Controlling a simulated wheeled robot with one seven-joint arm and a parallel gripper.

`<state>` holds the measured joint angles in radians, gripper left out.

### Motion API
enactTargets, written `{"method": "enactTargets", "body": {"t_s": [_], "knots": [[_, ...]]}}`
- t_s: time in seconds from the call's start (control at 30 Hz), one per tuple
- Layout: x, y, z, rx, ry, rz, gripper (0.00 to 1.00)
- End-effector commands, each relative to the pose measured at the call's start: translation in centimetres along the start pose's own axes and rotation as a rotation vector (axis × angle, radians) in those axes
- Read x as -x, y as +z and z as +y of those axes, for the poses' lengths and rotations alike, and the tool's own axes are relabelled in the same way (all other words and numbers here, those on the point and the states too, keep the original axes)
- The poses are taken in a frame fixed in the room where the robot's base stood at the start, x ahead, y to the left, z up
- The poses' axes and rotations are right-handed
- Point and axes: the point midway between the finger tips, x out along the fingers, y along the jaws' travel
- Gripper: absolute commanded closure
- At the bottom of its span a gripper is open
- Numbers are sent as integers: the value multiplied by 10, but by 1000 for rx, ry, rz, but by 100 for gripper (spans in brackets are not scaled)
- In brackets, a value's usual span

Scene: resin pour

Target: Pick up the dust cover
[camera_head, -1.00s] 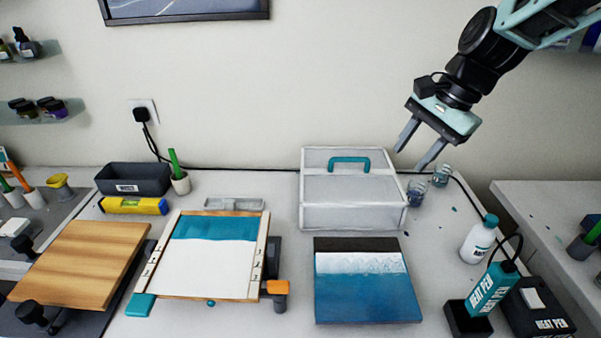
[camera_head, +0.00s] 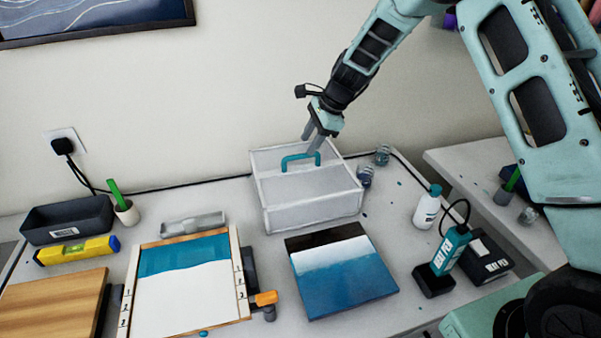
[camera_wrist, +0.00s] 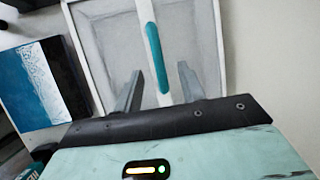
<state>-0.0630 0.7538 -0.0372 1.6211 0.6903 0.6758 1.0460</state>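The dust cover (camera_head: 310,210) is a translucent box with white edges and a teal handle (camera_head: 300,160) on top. It stands on the table against the back wall. My gripper (camera_head: 314,148) is above the right end of the handle, pointing down, with its fingers apart. In the wrist view the dust cover (camera_wrist: 107,45) fills the upper middle, and its handle (camera_wrist: 156,60) runs lengthwise between the two open fingers of my gripper (camera_wrist: 158,88). The gripper holds nothing. I cannot tell whether the fingertips are level with the handle.
A blue-and-white panel (camera_head: 345,278) lies in front of the cover. Small jars (camera_head: 382,155) stand close on its right. A white bottle (camera_head: 428,207) and a heat pen (camera_head: 450,250) stand farther right. A framed tray (camera_head: 185,290) with teal and white lies to the left.

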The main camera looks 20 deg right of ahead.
Motion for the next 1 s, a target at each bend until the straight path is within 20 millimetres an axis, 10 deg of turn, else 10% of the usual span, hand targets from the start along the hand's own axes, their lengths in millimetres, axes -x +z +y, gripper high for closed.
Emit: {"method": "enactTargets", "body": {"t_s": [0.87, 1.0], "knots": [[-65, -1, 2, 1, -1, 0, 60], [-65, -1, 3, 1, -1, 0, 91]]}}
